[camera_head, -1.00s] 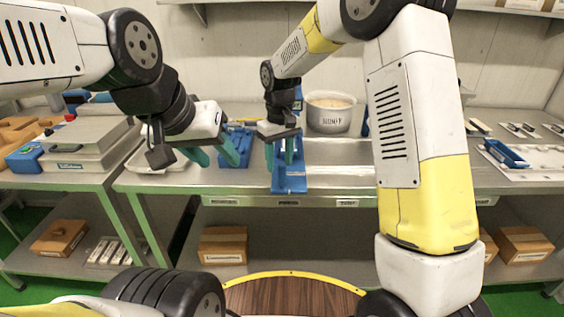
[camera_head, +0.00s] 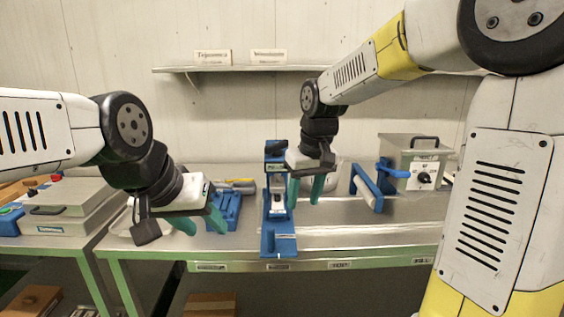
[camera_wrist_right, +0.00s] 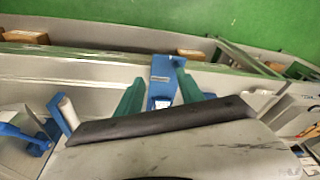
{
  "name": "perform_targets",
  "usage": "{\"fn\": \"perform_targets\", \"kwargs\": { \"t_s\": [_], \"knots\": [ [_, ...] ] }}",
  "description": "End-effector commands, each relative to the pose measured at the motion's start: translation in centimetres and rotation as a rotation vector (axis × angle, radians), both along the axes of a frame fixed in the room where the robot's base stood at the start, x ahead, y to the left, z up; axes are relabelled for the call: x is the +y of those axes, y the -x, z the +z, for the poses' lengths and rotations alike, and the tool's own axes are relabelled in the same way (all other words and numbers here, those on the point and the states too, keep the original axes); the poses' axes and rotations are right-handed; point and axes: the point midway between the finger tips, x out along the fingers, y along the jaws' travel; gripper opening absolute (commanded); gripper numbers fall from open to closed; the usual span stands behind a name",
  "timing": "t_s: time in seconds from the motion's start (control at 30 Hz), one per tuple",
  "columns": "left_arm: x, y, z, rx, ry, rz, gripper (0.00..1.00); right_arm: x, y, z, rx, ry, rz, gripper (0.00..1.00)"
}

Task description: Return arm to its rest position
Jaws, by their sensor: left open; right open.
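My left gripper (camera_head: 199,224) is open and empty, with green fingers pointing down. It hangs in front of a blue rack (camera_head: 229,205) on the steel bench. My right gripper (camera_head: 305,191) is also open and empty. It is raised above the bench, just to the right of a tall blue stand (camera_head: 280,245) in the head view. In the right wrist view, its two green fingers (camera_wrist_right: 160,92) are spread, with blue stand parts (camera_wrist_right: 163,68) beyond them. The right arm reaches in from the upper right and hides part of the bench.
A grey metal box with a dial (camera_head: 424,178) and a blue bracket (camera_head: 367,187) stand on the right of the steel bench (camera_head: 345,240). A lidded metal case (camera_head: 65,210) is on the left table. A wall shelf (camera_head: 235,69) runs behind. The middle-right benchtop is clear.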

Motion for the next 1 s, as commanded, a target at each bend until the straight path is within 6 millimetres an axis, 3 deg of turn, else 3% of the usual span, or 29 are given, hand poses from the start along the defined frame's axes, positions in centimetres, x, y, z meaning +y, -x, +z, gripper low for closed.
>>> {"fn": "perform_targets", "kwargs": {
  "t_s": [0.03,0.2,0.4,0.5,0.7,1.0],
  "knots": [
    [0.0,0.0,0.0,0.0,0.0,0.0,0.45,-1.5,1.6,1.3,-0.031,-0.021,-0.036,0.45],
    [0.0,0.0,0.0,0.0,0.0,0.0,0.45,-5.1,6.9,3.7,-0.122,-0.088,-0.147,0.45],
    [0.0,0.0,0.0,0.0,0.0,0.0,0.45,-8.0,12.8,4.4,-0.225,-0.158,-0.265,0.45],
    [0.0,0.0,0.0,0.0,0.0,0.0,0.45,-8.7,14.9,4.2,-0.264,-0.185,-0.306,0.45],
    [0.0,0.0,0.0,0.0,0.0,0.0,0.45,-9.2,16.7,3.7,-0.299,-0.208,-0.345,0.45],
    [0.0,0.0,0.0,0.0,0.0,0.0,0.45,-9.2,16.8,3.7,-0.301,-0.21,-0.347,0.45]
  ]
}}
